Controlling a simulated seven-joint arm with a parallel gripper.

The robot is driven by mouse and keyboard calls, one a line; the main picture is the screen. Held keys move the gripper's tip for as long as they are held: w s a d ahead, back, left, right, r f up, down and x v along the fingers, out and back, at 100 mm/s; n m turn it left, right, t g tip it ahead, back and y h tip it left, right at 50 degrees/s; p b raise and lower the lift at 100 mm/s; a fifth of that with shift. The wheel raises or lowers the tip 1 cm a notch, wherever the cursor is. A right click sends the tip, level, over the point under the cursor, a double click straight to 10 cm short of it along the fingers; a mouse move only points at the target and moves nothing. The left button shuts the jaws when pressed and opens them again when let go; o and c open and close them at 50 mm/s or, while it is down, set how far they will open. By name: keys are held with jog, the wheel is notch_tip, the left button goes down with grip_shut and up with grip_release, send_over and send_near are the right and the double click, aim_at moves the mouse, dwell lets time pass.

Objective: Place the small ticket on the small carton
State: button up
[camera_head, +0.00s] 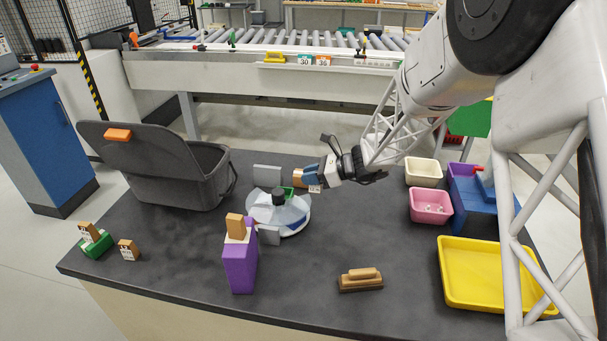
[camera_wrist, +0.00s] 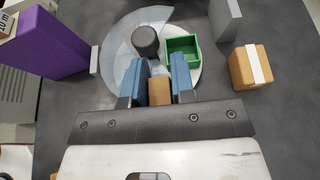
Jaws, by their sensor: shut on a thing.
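My gripper (camera_wrist: 157,72) is shut on a small brown block (camera_wrist: 160,92), which I take to be the ticket's holder. In the head view, my gripper (camera_head: 309,176) hangs right of the round turntable, and a small white printed piece (camera_head: 315,188) shows just under its fingers. A small brown carton (camera_wrist: 250,67) with a white band sits right of the fingers in the wrist view, apart from them. In the head view, a brown patch at the fingers (camera_head: 298,179) may be this carton, partly hidden. The ticket's underside is hidden.
A turntable (camera_head: 280,213) carries a black knob and green tray (camera_wrist: 182,52), with grey plates beside it. A purple stand (camera_head: 240,265) bears a brown block. Labelled blocks (camera_head: 128,250), a grey bin, a wooden block (camera_head: 361,280) and a yellow tray (camera_head: 480,298) surround it.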

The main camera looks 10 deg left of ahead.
send_over(299, 173)
jog(key=shift+w+f, duration=0.1)
jog(key=shift+f, duration=0.6)
dwell(0.5)
jog(key=shift+f, duration=1.75)
jog(key=shift+f, duration=0.1)
jog(key=o, duration=0.9)
jog(key=v, duration=1.2)
